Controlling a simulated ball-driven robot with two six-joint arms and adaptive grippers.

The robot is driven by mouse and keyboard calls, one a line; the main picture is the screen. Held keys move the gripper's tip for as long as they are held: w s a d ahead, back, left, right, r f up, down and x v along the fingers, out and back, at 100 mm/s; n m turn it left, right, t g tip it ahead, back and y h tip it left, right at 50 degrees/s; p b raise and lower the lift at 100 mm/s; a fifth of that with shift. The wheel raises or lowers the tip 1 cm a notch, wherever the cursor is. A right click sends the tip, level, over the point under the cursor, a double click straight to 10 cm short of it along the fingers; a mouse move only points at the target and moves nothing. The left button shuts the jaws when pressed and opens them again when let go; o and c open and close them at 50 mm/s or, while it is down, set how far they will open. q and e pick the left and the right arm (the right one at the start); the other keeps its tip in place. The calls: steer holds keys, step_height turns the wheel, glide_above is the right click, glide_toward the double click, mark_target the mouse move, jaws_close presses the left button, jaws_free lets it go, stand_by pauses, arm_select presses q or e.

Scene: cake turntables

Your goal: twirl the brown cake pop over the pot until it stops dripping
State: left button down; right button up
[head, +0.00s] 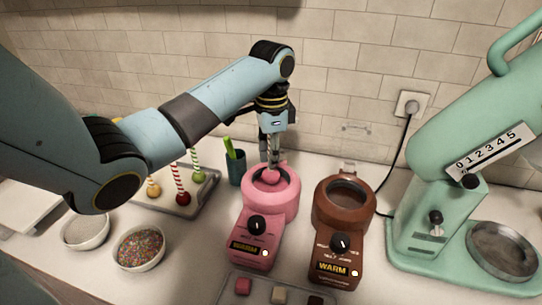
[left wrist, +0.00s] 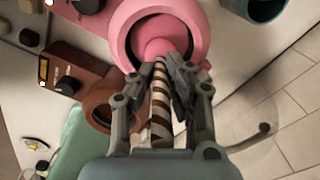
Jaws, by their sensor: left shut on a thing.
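My left gripper (head: 270,153) points down over the pink pot (head: 286,203) and is shut on a striped stick, brown and white in the left wrist view (left wrist: 160,118). At its lower end is a round cake pop head (head: 271,177), which looks pink, not brown; it also shows in the left wrist view (left wrist: 157,47). The head is within the pink pot's opening. I cannot tell whether it touches the coating, and no drip can be made out. The brown pot (head: 320,215) stands to the right with nothing above it. My right gripper is out of view.
Cake pops with striped sticks stand on a tray (head: 207,212) at left, near a dark cup (head: 236,170). Bowls of sprinkles (head: 139,248) and pale grains (head: 86,232) are front left. A mint mixer (head: 440,160) stands at right; tiled wall behind.

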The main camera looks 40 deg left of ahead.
mark_target(271, 170)
arm_select(q)
steer(key=shift+r, duration=0.1)
steer(key=shift+r, duration=2.4)
